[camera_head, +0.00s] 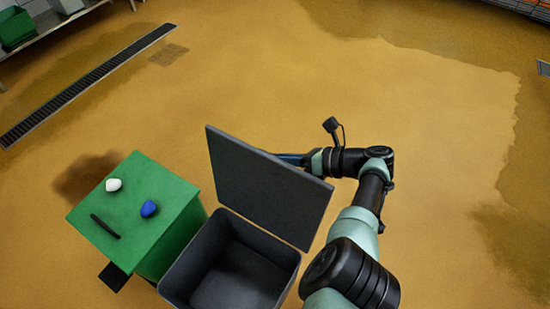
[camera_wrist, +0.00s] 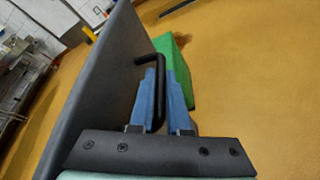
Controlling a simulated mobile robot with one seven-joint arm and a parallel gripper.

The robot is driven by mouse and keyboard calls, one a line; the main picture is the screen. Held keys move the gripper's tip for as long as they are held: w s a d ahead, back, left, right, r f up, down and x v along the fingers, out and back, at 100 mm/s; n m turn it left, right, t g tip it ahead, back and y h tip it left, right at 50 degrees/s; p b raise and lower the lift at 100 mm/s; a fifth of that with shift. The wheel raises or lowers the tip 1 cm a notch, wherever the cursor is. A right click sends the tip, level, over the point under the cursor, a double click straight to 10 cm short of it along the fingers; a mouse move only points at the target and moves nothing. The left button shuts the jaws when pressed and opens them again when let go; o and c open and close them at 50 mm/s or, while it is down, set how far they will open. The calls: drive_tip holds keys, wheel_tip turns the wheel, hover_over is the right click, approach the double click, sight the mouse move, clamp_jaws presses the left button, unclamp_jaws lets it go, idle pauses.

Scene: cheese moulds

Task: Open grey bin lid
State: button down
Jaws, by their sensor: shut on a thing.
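The grey bin (camera_head: 236,262) stands at the bottom centre of the head view, its inside showing empty. Its dark grey lid (camera_head: 266,188) is raised and stands steeply tilted above the bin. In the wrist view the lid (camera_wrist: 100,75) fills the left part as a tilted panel. A black bar handle (camera_wrist: 150,60) sticks out from the lid. My gripper (camera_wrist: 166,88) has blue fingers, one on each side of the handle, and is shut on it.
A green bin (camera_head: 150,200) stands left of the grey bin, with a white item (camera_head: 113,184), a blue item (camera_head: 149,208) and a black bar (camera_head: 105,226) on its closed top. A floor drain (camera_head: 85,85) lies at upper left. The floor to the right is clear.

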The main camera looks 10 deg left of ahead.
drive_tip(key=shift+f, duration=0.15)
drive_tip(key=c, duration=0.9)
unclamp_jaws()
drive_tip(key=b+v, duration=0.1)
drive_tip(key=v, duration=1.2)
